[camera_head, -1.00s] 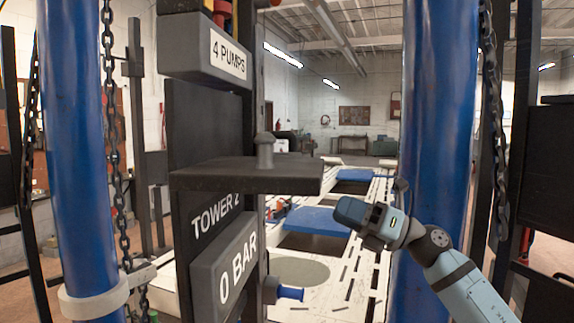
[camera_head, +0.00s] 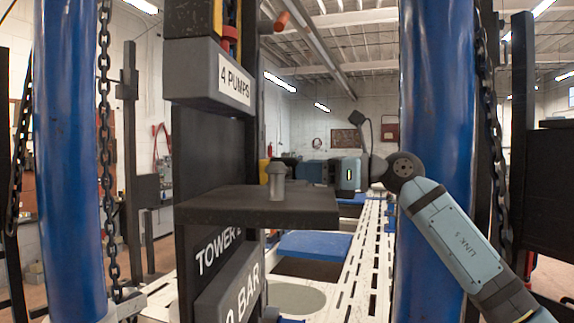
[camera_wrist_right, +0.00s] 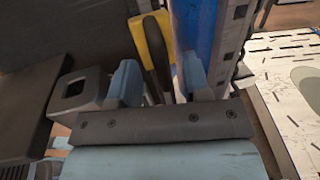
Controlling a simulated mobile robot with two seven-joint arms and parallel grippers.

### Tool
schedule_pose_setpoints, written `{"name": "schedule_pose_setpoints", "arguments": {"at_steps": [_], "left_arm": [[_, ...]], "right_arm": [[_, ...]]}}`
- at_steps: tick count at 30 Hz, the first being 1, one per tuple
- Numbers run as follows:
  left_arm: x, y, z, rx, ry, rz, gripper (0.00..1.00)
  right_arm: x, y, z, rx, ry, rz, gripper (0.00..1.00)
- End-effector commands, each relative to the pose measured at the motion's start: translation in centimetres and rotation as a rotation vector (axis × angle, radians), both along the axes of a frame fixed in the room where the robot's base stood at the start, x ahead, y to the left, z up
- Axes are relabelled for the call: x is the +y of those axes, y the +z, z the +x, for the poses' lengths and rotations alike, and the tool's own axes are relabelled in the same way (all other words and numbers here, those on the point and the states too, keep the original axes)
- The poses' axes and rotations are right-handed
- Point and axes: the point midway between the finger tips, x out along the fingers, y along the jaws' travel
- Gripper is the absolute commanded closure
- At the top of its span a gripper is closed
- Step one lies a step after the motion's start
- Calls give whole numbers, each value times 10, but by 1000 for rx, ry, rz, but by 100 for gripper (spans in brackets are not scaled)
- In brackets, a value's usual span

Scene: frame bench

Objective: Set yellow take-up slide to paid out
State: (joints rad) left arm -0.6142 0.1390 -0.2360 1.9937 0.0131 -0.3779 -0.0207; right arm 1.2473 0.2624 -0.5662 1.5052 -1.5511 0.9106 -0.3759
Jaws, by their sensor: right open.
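A yellow part (camera_head: 264,172), which looks like the take-up slide, shows as a small piece beside the tower's dark post, mostly hidden behind the shelf and its grey knob. In the right wrist view a yellow piece with a dark middle (camera_wrist_right: 139,38) stands beyond the fingers, in line with the gap between them. My right gripper (camera_head: 300,171) points left, level with the yellow part and just right of it. In the wrist view its two blue fingers (camera_wrist_right: 159,82) are apart. I cannot tell whether they touch the yellow piece. My left gripper is not in view.
A dark shelf (camera_head: 310,207) with a grey knob (camera_head: 276,182) juts out in front of my right gripper. Signed boxes, one reading 4 PUMPS (camera_head: 210,75), are on the tower. Blue columns (camera_head: 68,160) (camera_head: 436,80) with chains flank it. A slotted white bed (camera_head: 345,270) lies behind.

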Motion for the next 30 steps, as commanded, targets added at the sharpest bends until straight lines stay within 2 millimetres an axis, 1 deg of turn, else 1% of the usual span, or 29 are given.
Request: {"name": "schedule_pose_setpoints", "arguments": {"at_steps": [1, 3, 6, 9, 13, 20, 23, 24, 26, 30], "left_arm": [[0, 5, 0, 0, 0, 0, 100], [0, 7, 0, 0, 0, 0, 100], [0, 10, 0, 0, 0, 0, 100], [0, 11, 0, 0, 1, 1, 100], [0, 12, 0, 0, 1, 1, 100], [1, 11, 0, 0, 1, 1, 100], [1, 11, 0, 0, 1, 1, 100], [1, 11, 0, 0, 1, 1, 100], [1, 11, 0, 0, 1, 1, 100], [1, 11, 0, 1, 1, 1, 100]], "right_arm": [[11, 3, 3, 2, 2, 2, 56], [22, 2, 6, 1, 1, 1, 56], [34, 2, 10, 2, 2, 1, 56], [42, 1, 13, 1, 0, 0, 56], [46, 0, 14, 0, 0, 1, 56], [46, 0, 15, 0, 0, 1, 56], [46, 0, 14, 0, 0, 1, 76], [46, 0, 15, 0, -1, 1, 86], [46, 0, 15, 1, -2, 1, 99], [45, 1, 15, 0, -3, 2, 100]]}}
